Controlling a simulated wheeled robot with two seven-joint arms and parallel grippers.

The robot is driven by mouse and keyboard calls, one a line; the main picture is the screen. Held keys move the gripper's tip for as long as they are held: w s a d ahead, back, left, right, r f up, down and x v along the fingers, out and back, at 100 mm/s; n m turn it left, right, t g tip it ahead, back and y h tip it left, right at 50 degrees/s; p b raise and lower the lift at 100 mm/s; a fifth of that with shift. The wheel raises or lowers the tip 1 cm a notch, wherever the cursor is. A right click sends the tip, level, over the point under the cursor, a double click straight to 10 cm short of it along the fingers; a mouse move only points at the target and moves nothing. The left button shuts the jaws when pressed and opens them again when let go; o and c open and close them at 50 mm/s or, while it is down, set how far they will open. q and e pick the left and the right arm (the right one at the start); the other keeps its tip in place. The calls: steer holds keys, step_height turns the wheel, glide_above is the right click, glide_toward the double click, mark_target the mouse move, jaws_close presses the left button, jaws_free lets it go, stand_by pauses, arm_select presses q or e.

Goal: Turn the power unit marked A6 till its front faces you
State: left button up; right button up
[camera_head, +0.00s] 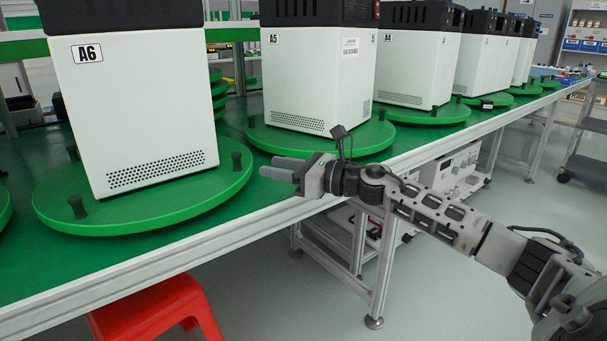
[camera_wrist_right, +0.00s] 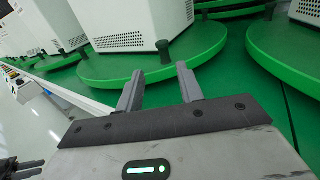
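The power unit A6 (camera_head: 135,110) is a white box with a black top, upright on a green turntable (camera_head: 150,210). A plain side with the A6 label and a vent grille low down faces me; I cannot tell whether it is the front. Dark pegs (camera_head: 237,161) stand on the turntable's rim. My right gripper (camera_head: 268,168) is just right of this rim, apart from it and empty. In the right wrist view its fingers (camera_wrist_right: 160,78) are spread, with a peg (camera_wrist_right: 163,51) beyond them. Dark finger-like shapes (camera_wrist_right: 22,168) at that view's lower left may be my left gripper; their opening is unclear.
Unit A5 (camera_head: 310,85) stands on its own turntable (camera_head: 350,143), close behind my right gripper. Unit A4 (camera_head: 415,70) and others follow to the right. A red stool (camera_head: 155,305) is below the table's front rail (camera_head: 110,273).

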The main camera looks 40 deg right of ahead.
arm_select(q)
steer(key=shift+d+r+t+b, duration=0.2)
steer(key=shift+r+t+b, duration=0.3)
steer(key=shift+r, duration=0.3)
arm_select(e)
steer(key=v, duration=0.5)
steer(key=shift+s+d, duration=0.15)
steer(key=shift+s, duration=0.15)
arm_select(q)
steer(key=shift+f, duration=0.2)
